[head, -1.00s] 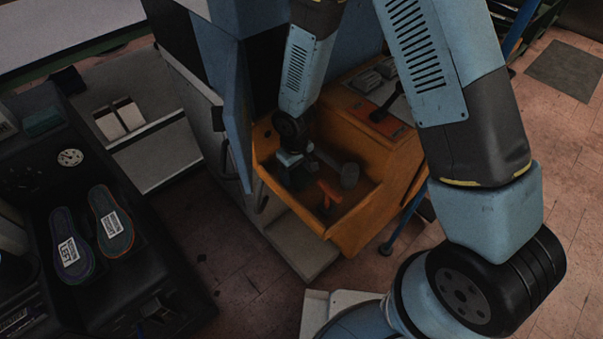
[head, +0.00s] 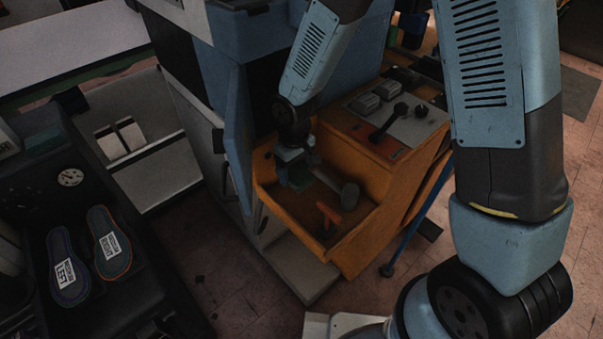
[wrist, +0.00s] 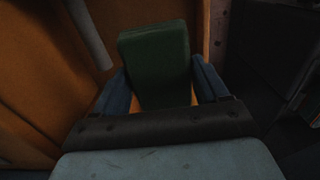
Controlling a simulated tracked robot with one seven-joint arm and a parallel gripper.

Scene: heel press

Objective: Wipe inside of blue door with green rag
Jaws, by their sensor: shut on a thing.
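My gripper (head: 297,178) is in the orange tray, at its left side near the door. In the wrist view my gripper (wrist: 165,95) is shut on the green rag (wrist: 155,60), a dark green block-like piece between the two blue fingers. The green rag (head: 299,178) is small and dim in the head view. The blue door (head: 238,130) stands open beside the tray, its edge toward the camera. Its inner face is mostly hidden. I cannot tell whether the rag touches the tray floor.
The orange tray (head: 292,228) also holds a hammer with a grey head (head: 349,195) and an orange-handled tool (head: 328,214). A control panel with levers (head: 402,120) stands to the right. Two insoles (head: 68,268) lie on the black machine at left.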

